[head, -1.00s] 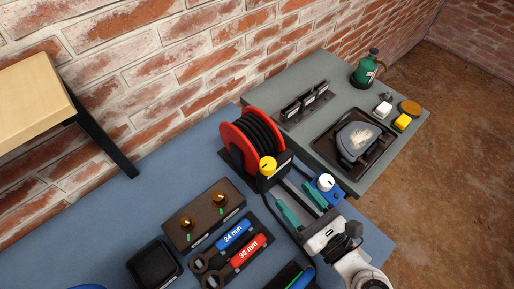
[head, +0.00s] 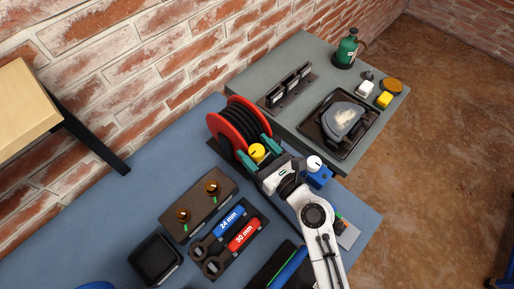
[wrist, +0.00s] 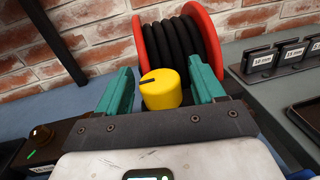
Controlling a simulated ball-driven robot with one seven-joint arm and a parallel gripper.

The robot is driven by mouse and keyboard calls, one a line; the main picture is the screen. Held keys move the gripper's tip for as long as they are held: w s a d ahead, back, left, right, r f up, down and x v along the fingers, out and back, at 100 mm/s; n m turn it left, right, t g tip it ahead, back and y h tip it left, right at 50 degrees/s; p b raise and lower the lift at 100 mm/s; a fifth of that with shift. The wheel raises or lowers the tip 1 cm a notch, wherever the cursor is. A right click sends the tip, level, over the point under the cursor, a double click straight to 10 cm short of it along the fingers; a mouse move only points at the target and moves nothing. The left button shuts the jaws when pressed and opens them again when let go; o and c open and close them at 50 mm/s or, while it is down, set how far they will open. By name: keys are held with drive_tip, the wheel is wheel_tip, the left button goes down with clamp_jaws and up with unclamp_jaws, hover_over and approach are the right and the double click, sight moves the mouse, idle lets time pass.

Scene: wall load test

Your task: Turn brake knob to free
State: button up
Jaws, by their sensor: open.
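The brake knob is a yellow cylinder (head: 257,152) with a dark pointer line, beside the red cable reel (head: 222,127) wound with black cable. In the wrist view the yellow knob (wrist: 161,89) stands between the two green fingers, and its pointer line points left. My gripper (head: 256,154) is open around the knob, with a finger on either side. In the wrist view a small gap shows between the knob and each finger of my gripper (wrist: 164,88). Any label by the knob is hidden by the gripper body.
A blue unit with a white knob (head: 314,162) stands close to the right of my wrist. A brown box with brass posts (head: 199,203) and a 24 mm wrench (head: 229,221) lie to the left. A grey table (head: 300,60) holds a black tray (head: 312,128) behind.

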drive_tip(key=c, duration=0.9)
drive_tip(key=shift+c, duration=0.2)
drive_tip(key=shift+f+n+g+y+b, duration=0.1)
drive_tip(key=shift+n+g+y+b, duration=0.3)
drive_tip(key=shift+g, duration=0.1)
drive_tip(key=shift+w+d+n+g+y+b, duration=0.1)
drive_tip(key=shift+n+g+y+b, duration=0.45)
drive_tip(key=shift+n+g+y, duration=0.55)
drive_tip(key=n+g+y, duration=0.1)
drive_tip(key=g, duration=0.2)
drive_tip(key=n+g+y, duration=0.1)
drive_tip(key=n+g, duration=0.1)
drive_tip(key=shift+n+g, duration=0.3)
drive_tip(key=shift+g, duration=0.1)
drive_tip(key=shift+n+g, duration=1)
drive_tip(key=shift+g, duration=0.7)
